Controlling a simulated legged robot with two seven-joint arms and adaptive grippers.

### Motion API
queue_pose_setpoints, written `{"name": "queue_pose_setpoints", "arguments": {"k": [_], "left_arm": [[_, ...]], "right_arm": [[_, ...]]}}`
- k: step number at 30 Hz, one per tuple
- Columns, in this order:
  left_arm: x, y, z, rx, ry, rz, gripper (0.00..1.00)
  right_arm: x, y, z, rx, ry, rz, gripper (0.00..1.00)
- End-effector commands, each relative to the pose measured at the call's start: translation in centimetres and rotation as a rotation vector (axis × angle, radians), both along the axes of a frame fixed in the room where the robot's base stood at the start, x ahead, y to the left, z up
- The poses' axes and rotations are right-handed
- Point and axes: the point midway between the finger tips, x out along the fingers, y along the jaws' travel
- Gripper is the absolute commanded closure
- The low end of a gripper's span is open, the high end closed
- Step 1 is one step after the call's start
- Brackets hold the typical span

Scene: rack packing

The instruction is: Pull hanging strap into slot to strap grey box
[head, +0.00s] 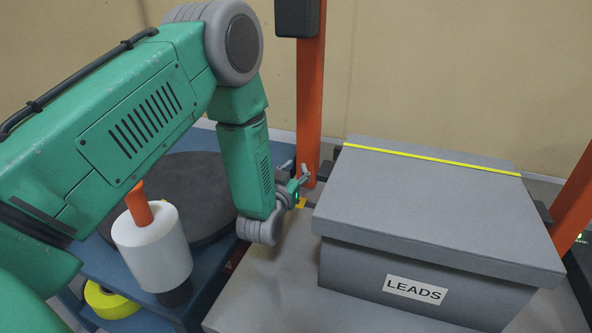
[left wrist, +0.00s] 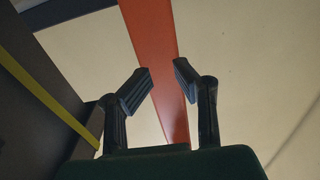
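The grey box (head: 420,200) with a lid and a "LEADS" label stands at the right in the head view. A yellow strap (head: 430,160) lies across the far part of its lid; a yellow strap also shows at the left of the left wrist view (left wrist: 45,97). A small yellow piece (head: 300,203) shows beside my left gripper; I cannot tell if it joins the strap. My left gripper (head: 303,179) is beside the box's left side, near the orange post. In the left wrist view its fingers (left wrist: 163,84) are apart, with nothing visible between them. My right gripper is not in view.
Orange posts stand behind my left gripper (head: 310,100) and at the right edge (head: 577,205). A blue cart (head: 215,270) at the left holds a dark round plate (head: 190,175) and a white roll with an orange handle (head: 152,250). A yellow tape roll (head: 112,303) lies lower.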

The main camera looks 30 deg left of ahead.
Motion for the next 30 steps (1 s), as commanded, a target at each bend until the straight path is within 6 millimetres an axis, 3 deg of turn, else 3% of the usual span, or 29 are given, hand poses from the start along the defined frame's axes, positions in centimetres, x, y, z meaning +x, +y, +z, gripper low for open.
{"name": "queue_pose_setpoints", "arguments": {"k": [8,21,30], "left_arm": [[-1.3,-0.5,-0.1,-0.001,0.002,-0.003,0.75],[-9.7,-2.4,-0.3,-0.001,0.006,-0.001,0.75],[-11.6,-2.8,-0.2,-0.001,0.002,0.0,0.75]], "right_arm": [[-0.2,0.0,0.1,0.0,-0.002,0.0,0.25],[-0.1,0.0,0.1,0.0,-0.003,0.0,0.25],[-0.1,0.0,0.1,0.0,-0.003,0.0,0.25]]}}
